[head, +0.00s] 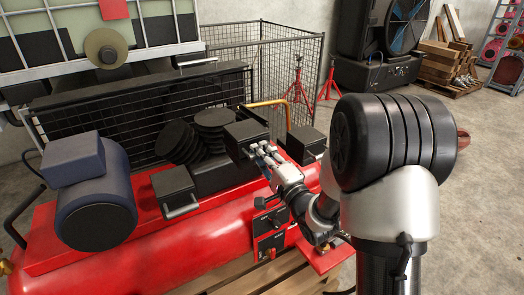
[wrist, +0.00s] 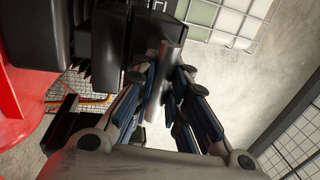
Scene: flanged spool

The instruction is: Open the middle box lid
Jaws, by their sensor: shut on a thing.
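Three small black boxes stand along the red tank in the head view: a left box (head: 174,182), a middle box (head: 246,132) and a right box (head: 306,139). The left box has a pale bar handle (head: 181,211) on its front. My gripper (head: 266,155) is at the front of the middle box. In the wrist view its fingers (wrist: 161,90) are closed on a grey bar handle (wrist: 170,62), beside dark box surfaces. My fingers cover most of this handle in the head view. I cannot tell whether the middle lid is raised.
A blue-grey motor (head: 98,200) sits left on the red tank (head: 170,250). Round black filters (head: 195,136) stand behind the boxes, near a wire mesh guard (head: 280,75). A brass pipe (head: 265,104) runs close behind the middle box. Open floor (head: 450,150) lies right.

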